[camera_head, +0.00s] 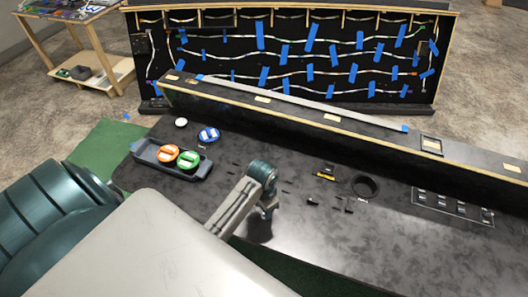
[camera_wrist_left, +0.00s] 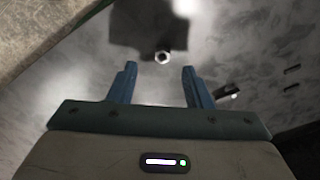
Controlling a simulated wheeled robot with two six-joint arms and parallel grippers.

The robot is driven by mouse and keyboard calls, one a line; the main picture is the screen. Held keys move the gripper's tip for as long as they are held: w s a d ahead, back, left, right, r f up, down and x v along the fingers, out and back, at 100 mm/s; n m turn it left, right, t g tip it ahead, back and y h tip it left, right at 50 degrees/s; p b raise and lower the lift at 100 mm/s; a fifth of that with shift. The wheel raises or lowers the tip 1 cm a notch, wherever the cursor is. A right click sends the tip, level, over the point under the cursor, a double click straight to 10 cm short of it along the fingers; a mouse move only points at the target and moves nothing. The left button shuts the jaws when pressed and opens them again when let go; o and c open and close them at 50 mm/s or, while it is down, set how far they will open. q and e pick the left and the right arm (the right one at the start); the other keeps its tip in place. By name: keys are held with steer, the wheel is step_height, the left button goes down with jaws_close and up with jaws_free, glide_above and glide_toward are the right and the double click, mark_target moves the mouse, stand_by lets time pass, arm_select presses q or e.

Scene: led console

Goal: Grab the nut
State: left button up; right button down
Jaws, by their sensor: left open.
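A small, bright hexagonal nut (camera_wrist_left: 162,57) lies on the dark console top in the left wrist view, just beyond the gap between my fingertips and within a dark shadow. My left gripper (camera_wrist_left: 157,68) is open, its two blue fingers apart with nothing between them. In the head view my left gripper (camera_head: 266,210) hangs over the console top, pointing down. I cannot make out the nut in the head view. My right gripper is not in view.
A black tray (camera_head: 145,157) with orange and green round pieces (camera_head: 188,159) stands left of my arm, with a blue round piece (camera_head: 209,134) behind it. A black ring (camera_head: 366,186) and small black parts lie to the right. A raised ledge (camera_head: 300,115) runs behind.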

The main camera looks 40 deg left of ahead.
mark_target(263, 217)
arm_select(q)
steer(key=shift+f, duration=0.75)
steer(key=shift+w+f+p, duration=0.15)
steer(key=shift+f+p, duration=0.45)
steer(key=shift+p, duration=0.05)
step_height(263, 217, down, 3)
steer(key=shift+w+a+f+p, duration=0.1)
steer(key=shift+a+p, duration=0.05)
steer(key=shift+p, duration=0.45)
steer(key=shift+f, duration=0.45)
jaws_close()
